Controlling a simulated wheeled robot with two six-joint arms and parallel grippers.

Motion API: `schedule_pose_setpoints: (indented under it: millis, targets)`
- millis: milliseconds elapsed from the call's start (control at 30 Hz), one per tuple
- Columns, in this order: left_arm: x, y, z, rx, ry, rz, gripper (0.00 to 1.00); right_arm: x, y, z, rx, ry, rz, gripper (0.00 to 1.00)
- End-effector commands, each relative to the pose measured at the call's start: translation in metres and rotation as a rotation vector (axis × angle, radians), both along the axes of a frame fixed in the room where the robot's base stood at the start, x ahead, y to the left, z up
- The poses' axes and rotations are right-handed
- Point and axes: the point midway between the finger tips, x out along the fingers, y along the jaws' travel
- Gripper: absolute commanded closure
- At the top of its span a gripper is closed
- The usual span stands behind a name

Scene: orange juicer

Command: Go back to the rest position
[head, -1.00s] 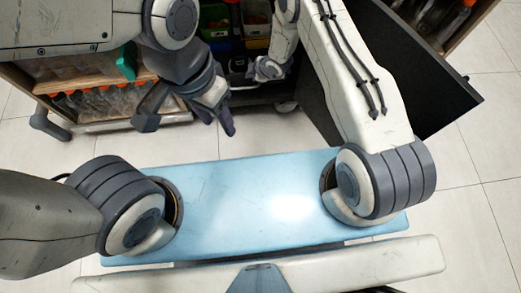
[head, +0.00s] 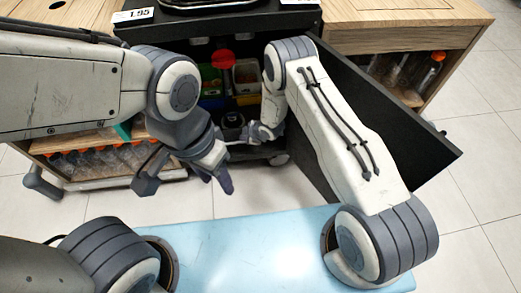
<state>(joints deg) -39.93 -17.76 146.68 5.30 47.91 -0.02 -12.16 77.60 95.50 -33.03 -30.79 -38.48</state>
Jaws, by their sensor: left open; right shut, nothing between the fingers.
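My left gripper (head: 187,180) hangs in front of the cabinet at centre left. Its fingers are spread wide and empty, over the pale floor. My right gripper (head: 238,148) is just to the right of it and a little higher, at the cabinet's open front. It is shut and empty, and its tips lie close to my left wrist, partly hidden. I cannot tell whether the two touch.
A dark cabinet (head: 226,27) stands ahead, with coloured bins (head: 246,76) inside. Its black door (head: 405,120) stands open behind my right arm. A wooden shelf with bottles (head: 110,157) is at left; another wooden unit (head: 400,30) is at right. Tiled floor (head: 285,190) is clear.

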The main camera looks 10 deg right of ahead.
Motion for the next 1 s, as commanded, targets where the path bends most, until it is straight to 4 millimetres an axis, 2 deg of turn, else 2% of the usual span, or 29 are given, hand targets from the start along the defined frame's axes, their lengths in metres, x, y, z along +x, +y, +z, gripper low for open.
schedule_pose_setpoints:
  millis: [33,100,300,500,867,967,1000]
  targets:
    - [0.0,0.0,0.011,0.0,0.0,0.0,0.5,-0.008,0.001,0.012,-0.001,0.002,0.005,1.0]
    - [0.0,0.0,0.021,0.0,0.0,0.0,0.5,-0.015,-0.007,0.029,0.0,0.002,0.003,1.0]
    - [0.0,0.0,0.039,0.0,0.0,0.0,0.5,-0.036,-0.031,0.061,-0.002,0.004,-0.004,1.0]
    - [0.0,0.0,0.046,0.0,0.0,0.0,0.5,-0.048,-0.04,0.078,-0.002,0.005,-0.003,1.0]
    - [0.0,0.0,0.047,0.0,0.0,0.0,0.5,-0.051,-0.041,0.082,-0.004,0.004,0.0,1.0]
    - [0.0,0.0,0.047,0.0,0.0,0.0,0.5,-0.048,-0.038,0.094,-0.014,0.013,-0.014,1.0]
    - [0.0,0.0,0.047,0.0,0.0,0.0,0.5,-0.046,-0.036,0.104,-0.022,0.021,-0.027,1.0]
